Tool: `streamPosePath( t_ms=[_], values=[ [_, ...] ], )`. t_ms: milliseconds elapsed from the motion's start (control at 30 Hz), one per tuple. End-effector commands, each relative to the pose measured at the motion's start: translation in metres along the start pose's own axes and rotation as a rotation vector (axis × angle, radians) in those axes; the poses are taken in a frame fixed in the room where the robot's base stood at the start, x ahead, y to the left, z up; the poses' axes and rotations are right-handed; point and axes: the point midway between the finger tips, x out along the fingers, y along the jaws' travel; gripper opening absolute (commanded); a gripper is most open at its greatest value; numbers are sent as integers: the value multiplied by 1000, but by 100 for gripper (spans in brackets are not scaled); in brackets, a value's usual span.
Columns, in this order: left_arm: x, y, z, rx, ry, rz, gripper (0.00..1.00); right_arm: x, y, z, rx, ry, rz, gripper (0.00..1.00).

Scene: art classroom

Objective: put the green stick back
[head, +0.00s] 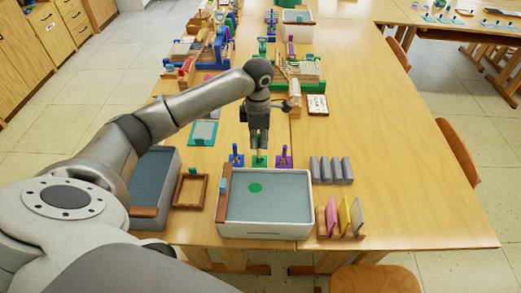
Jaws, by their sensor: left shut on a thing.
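My left gripper (259,142) points down over the table behind the white tray, shut on the green stick, which is mostly hidden by the fingers. Just below the fingertips is a green stand (259,162), between a blue stand with a blue stick (237,157) and a purple stand with a purple stick (284,157). I cannot tell whether the held stick touches the green stand. The white tray (264,231) in front holds a grey-blue surface with a round green spot (255,187). My right gripper is not in view.
Grey blocks (331,170) and a wooden rack with coloured plates (341,218) stand right of the tray. A wooden frame (191,190) and a grey bin (154,178) are on the left. Looms and tools crowd the back. The table's right side is clear.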

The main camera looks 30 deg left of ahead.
Motion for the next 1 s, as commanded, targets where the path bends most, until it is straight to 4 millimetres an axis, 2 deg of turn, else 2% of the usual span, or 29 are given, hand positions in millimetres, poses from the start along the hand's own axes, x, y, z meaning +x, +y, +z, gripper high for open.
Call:
streamPosePath(
  t_ms=[167, 333, 700, 733, 900, 1000],
  values=[
    [15, -1, 0, 0, 1, -2, 0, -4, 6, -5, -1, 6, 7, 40],
    [38, -1, 0, 0, 1, -3, 0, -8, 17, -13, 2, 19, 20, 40],
    [46, 0, 0, 1, 0, 1, 0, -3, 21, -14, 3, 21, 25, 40],
    [45, 0, 0, 1, 0, 1, 8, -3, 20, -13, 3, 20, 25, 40],
    [44, 0, 0, 1, 0, 1, 28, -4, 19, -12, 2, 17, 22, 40],
    [44, 0, 0, 1, 0, 1, 28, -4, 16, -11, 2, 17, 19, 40]
  ],
)
